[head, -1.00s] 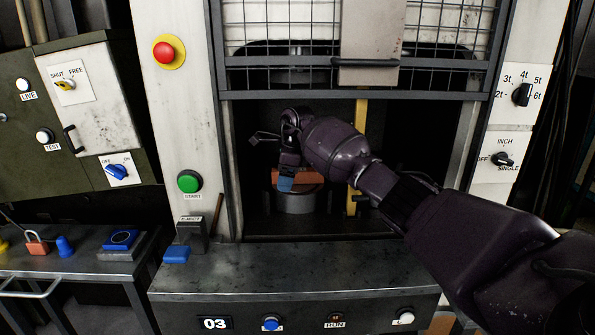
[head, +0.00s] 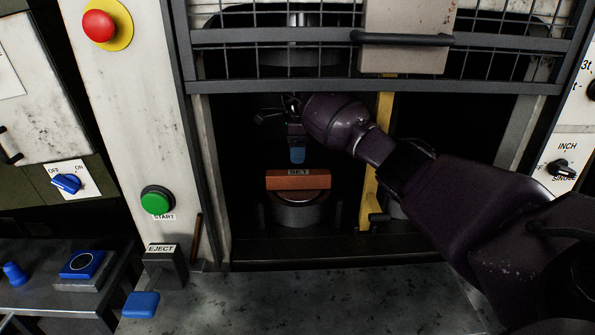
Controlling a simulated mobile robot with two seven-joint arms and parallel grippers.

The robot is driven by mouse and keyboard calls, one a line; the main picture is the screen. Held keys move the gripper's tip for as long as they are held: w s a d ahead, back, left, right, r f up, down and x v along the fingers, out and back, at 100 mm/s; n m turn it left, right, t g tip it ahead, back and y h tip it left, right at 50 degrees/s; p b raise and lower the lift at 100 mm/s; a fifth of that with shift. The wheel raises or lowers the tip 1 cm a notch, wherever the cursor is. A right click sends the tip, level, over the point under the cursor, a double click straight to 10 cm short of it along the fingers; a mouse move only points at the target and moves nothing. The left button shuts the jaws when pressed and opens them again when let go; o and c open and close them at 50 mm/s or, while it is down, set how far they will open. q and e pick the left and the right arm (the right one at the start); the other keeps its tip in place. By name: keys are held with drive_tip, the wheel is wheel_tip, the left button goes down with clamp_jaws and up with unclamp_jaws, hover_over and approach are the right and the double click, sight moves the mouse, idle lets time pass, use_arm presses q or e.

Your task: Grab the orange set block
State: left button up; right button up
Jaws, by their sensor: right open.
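The orange set block (head: 298,183) is a long brick with a dark "SET" label on its top. It lies on a round grey metal pedestal (head: 297,212) inside the press opening. My right gripper (head: 289,142) is open and empty, just above and behind the block's top edge in the picture. Its blue fingertip hangs over the block with a small gap showing. The other finger is dark and hard to make out. My left gripper is out of view.
A raised mesh guard (head: 330,62) with a handle hangs over the opening. A yellow post (head: 383,150) stands right of the block, close to my right arm. The eject lever (head: 165,265) and green start button (head: 157,201) are at left.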

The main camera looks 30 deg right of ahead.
sight(298, 172)
drive_tip(key=shift+w+d, duration=0.2)
drive_tip(key=shift+w, duration=0.15)
wheel_tip(298, 172, down, 5)
drive_tip(key=shift+s+b, duration=0.1)
drive_tip(key=shift+b, duration=0.7)
drive_tip(key=shift+f, duration=0.5)
drive_tip(key=f+b, duration=0.1)
drive_tip(key=f, duration=0.3)
drive_tip(key=shift+d+f+b, duration=0.15)
drive_tip(key=shift+d+b, duration=0.05)
drive_tip(key=shift+b, duration=0.1)
drive_tip(key=shift+f, duration=0.2)
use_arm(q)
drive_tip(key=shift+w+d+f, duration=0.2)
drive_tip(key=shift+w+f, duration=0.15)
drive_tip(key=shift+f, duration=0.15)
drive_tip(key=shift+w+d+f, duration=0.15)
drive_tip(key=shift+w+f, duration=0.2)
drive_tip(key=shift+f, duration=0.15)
use_arm(e)
clamp_jaws()
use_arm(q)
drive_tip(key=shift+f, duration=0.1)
use_arm(e)
drive_tip(key=shift+r, duration=0.15)
